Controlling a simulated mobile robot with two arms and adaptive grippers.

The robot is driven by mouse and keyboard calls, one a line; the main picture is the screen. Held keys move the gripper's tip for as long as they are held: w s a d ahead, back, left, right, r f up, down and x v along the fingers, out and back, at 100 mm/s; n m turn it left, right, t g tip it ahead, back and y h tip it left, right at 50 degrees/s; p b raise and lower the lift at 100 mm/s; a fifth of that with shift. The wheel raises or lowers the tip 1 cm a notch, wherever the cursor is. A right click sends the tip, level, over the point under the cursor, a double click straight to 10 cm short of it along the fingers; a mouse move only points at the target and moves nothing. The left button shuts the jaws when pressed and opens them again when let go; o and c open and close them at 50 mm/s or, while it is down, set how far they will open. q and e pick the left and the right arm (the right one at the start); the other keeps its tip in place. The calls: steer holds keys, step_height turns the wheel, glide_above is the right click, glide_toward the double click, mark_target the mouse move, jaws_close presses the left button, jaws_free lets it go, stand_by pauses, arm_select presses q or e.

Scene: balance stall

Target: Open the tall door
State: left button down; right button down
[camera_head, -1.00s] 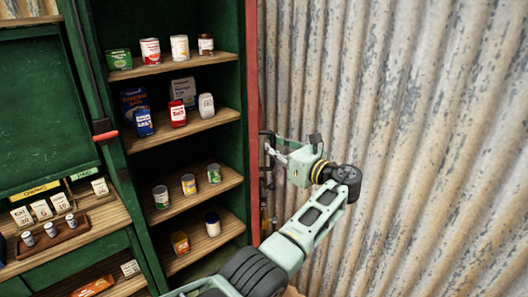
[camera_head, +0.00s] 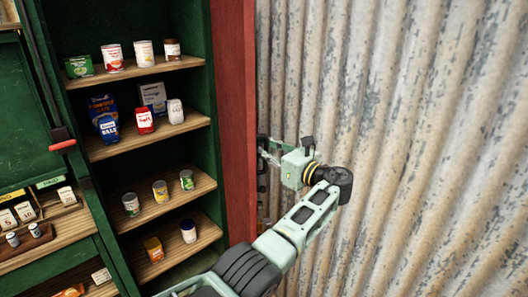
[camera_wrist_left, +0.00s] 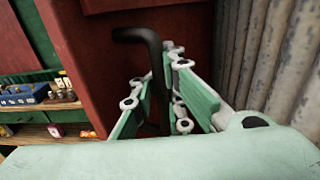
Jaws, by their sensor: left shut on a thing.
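The tall door (camera_head: 236,110) is red and stands swung open at the right side of the green cabinet, its face seen at a steep slant. My left gripper (camera_head: 263,152) is at the door's right side, against the corrugated wall. In the left wrist view, a black bar handle (camera_wrist_left: 138,34) on the red door (camera_wrist_left: 95,60) runs down between the fingers of my left gripper (camera_wrist_left: 160,108), which is shut on it. The handle's lower end is hidden by the fingers. My right gripper is not in view.
The open green cabinet (camera_head: 213,175) holds cans and boxes on several wooden shelves (camera_head: 190,128). A corrugated metal wall (camera_head: 420,120) stands close at the right, behind my arm. A counter with small items (camera_head: 70,225) is at the left.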

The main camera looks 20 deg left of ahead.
arm_select(q)
steer(key=c, duration=2.3)
jaws_free()
steer(key=shift+s+d+f, duration=0.1)
steer(key=shift+d+f, duration=0.1)
steer(key=shift+f, duration=0.25)
steer(key=o, duration=0.4)
steer(key=shift+d+r, duration=0.25)
steer(key=shift+d, duration=0.05)
steer(key=shift+o, duration=0.4)
steer(key=shift+r, duration=0.1)
steer(key=shift+a, duration=0.15)
steer(key=shift+s, duration=0.1)
steer(key=v, duration=0.7)
steer(key=shift+d, duration=0.3)
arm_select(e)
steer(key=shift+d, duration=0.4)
